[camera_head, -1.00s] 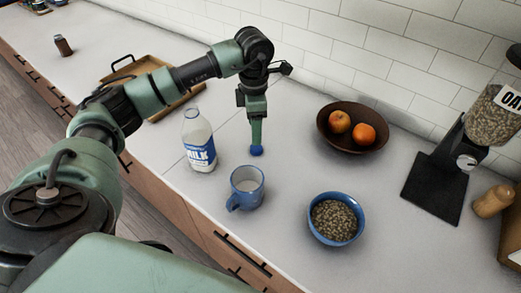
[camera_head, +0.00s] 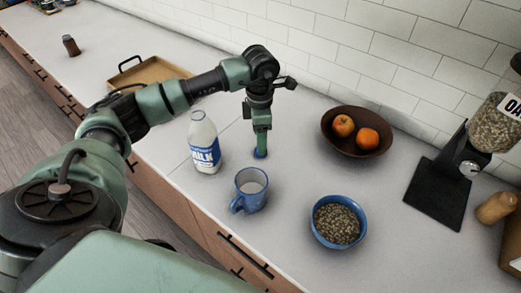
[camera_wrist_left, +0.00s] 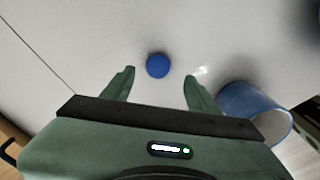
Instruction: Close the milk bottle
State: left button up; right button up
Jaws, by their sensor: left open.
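The milk bottle (camera_head: 204,143) stands upright on the counter in the head view, with a blue and white label and no cap on its mouth. A round blue cap (camera_wrist_left: 158,66) lies on the counter in the left wrist view; it also shows in the head view (camera_head: 260,154), partly covered by my gripper. My left gripper (camera_wrist_left: 157,76) is open, with its fingers to either side of the cap and pointing down at it. In the head view the left gripper (camera_head: 261,145) is right of the bottle. My right gripper is not in view.
A blue mug (camera_head: 250,190) stands close to the bottle and gripper; it also shows in the left wrist view (camera_wrist_left: 255,108). A tiled wall (camera_head: 390,50) closes the back.

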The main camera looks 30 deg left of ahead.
pick_arm(q)
jog(key=f, duration=0.1)
jog(key=f+p, duration=0.2)
jog(key=shift+w+f, duration=0.25)
jog(key=shift+f, duration=0.65)
grip_shut()
jog(key=shift+r, duration=0.1)
